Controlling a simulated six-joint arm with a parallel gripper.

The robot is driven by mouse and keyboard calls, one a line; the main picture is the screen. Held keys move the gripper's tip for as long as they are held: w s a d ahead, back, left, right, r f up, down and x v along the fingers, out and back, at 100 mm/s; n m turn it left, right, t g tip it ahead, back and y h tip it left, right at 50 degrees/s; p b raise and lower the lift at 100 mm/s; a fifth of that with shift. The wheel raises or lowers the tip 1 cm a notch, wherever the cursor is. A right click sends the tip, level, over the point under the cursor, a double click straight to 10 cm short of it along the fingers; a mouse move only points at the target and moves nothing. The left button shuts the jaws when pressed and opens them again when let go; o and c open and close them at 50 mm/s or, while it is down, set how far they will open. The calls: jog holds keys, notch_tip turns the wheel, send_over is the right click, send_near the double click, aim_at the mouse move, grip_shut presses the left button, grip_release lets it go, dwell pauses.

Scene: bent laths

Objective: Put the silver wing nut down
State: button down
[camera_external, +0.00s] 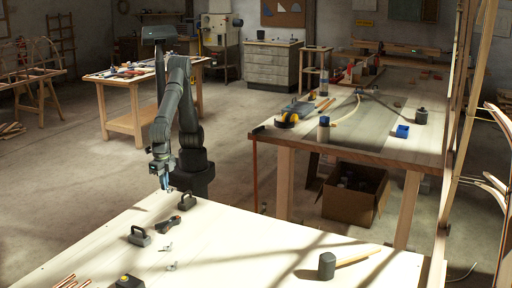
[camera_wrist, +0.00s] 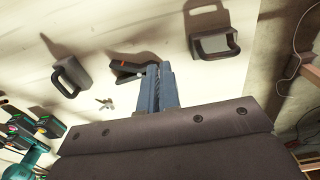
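My gripper (camera_external: 167,187) is above the far edge of the pale near table, with its fingers pointing down. In the wrist view the blue-grey fingers (camera_wrist: 160,72) are close together with a narrow dark strip between them. A small pale bit shows at their tips in the outside view, which looks like a wing nut in the grip; its shape is too small to make out. One silver wing nut (camera_external: 168,247) lies on the table, and another small silver piece (camera_external: 171,266) lies nearer the camera. One wing nut also shows in the wrist view (camera_wrist: 104,104), left of the fingers.
Two dark blocks with handles (camera_external: 139,237) (camera_external: 187,203) and a black clamp (camera_external: 168,226) stand near the gripper on the table (camera_external: 235,235). A mallet (camera_external: 328,265) lies at right, copper-coloured rods (camera_external: 70,281) at left. The table's middle is clear.

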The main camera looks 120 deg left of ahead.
send_over(193, 221)
notch_tip(193, 221, down, 7)
jog(key=shift+w+f, duration=0.1)
jog(key=shift+f, duration=0.1)
jog(key=shift+s+f, duration=0.2)
jog(key=shift+f, duration=1.4)
jog(key=shift+f, duration=0.2)
jog(key=c, duration=1.6)
grip_release()
jog(key=shift+c, duration=0.2)
